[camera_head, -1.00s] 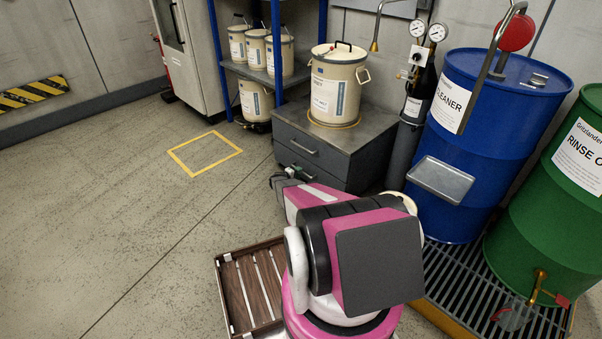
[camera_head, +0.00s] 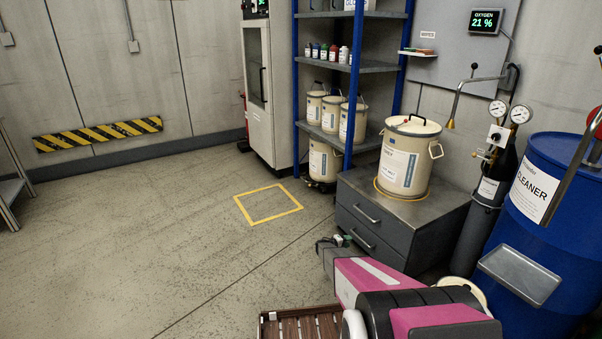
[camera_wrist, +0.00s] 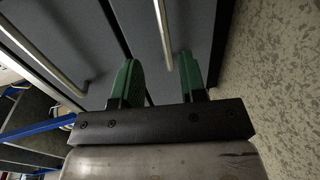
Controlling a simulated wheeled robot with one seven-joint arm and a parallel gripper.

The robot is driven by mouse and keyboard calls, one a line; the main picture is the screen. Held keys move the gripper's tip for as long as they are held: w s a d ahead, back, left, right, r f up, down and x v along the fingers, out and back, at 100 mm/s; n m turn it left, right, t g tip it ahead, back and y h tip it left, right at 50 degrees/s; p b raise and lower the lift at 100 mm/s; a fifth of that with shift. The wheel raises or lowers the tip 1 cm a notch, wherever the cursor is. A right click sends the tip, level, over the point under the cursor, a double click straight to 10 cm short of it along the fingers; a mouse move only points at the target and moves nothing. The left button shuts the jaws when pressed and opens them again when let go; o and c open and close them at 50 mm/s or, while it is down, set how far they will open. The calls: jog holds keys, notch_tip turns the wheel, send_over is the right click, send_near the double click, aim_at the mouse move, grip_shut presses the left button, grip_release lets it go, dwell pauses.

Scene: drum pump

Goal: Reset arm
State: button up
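My gripper (camera_wrist: 158,82) shows in the wrist view with two green fingers held apart and nothing between them. Behind the fingers are the grey drawer front and bar handles of the cabinet (camera_head: 352,225). In the head view my gripper (camera_head: 334,240) is small, in front of the cabinet's lower left side, beyond my pink and black arm. I cannot tell from these views how far the fingers are from the cabinet.
A cream bucket (camera_head: 408,160) stands on the cabinet. The blue cleaner drum (camera_head: 545,215) and a gas cylinder (camera_head: 490,190) stand to the right. A blue shelf rack (camera_head: 352,67) is behind. The floor around the yellow square (camera_head: 268,204) is clear. A brown slatted crate (camera_head: 300,325) is at the bottom.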

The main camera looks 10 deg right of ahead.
jog(key=s+a+r+m+g+y, duration=0.2)
jog(key=s+a+r, duration=0.1)
jog(key=s+r, duration=0.65)
jog(key=s+a+r+m+g+y, duration=0.2)
jog(key=s+a+r+g, duration=0.1)
jog(key=s+r, duration=0.65)
jog(key=s+a+r+y, duration=0.5)
jog(key=s+a+r, duration=0.3)
jog(key=s+r, duration=0.2)
jog(key=s+a+r+y, duration=0.5)
jog(key=s+a+r, duration=0.4)
jog(key=s, duration=0.4)
jog(key=shift+r+g, duration=0.4)
